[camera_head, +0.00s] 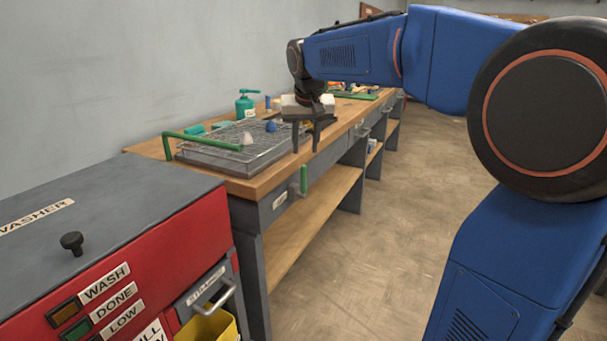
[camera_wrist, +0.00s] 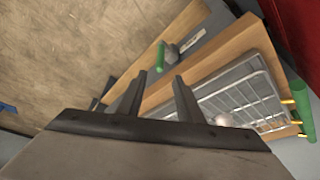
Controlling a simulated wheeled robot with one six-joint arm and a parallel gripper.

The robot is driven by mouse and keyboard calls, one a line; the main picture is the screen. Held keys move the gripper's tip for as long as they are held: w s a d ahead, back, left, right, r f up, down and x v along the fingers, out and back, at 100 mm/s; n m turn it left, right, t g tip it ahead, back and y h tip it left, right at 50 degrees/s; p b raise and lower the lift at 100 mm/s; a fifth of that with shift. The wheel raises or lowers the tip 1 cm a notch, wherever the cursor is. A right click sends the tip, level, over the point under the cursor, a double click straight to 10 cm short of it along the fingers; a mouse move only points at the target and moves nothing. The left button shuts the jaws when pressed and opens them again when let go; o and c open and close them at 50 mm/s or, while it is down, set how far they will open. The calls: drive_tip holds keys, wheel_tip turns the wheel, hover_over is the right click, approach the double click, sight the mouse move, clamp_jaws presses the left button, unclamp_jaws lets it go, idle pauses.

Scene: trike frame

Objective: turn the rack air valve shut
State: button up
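A green lever handle (camera_head: 304,180) stands upright on a grey fitting at the front of the workbench, beside a small label plate I cannot read. In the wrist view the green handle (camera_wrist: 161,57) shows just beyond my fingertips, with its grey fitting beside it. My gripper (camera_head: 306,147) points down above the bench's front edge, above the handle and apart from it. In the wrist view my gripper (camera_wrist: 159,79) is open, with nothing between its fingers. A longer bent green bar (camera_head: 205,140) is at the wire rack. I cannot tell which green part is the rack air valve.
The wire rack (camera_head: 215,152) lies on the wooden bench top, with small pieces on it. A green bottle (camera_head: 246,104) stands behind. The red washer (camera_head: 165,250) is at near left, with a yellow bin (camera_head: 208,327) beside it. The floor (camera_head: 400,190) is clear.

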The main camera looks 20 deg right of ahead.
sight(304, 168)
drive_tip(key=x, duration=1.2)
drive_tip(key=shift+w+f, duration=0.1)
drive_tip(key=shift+f, duration=0.1)
clamp_jaws()
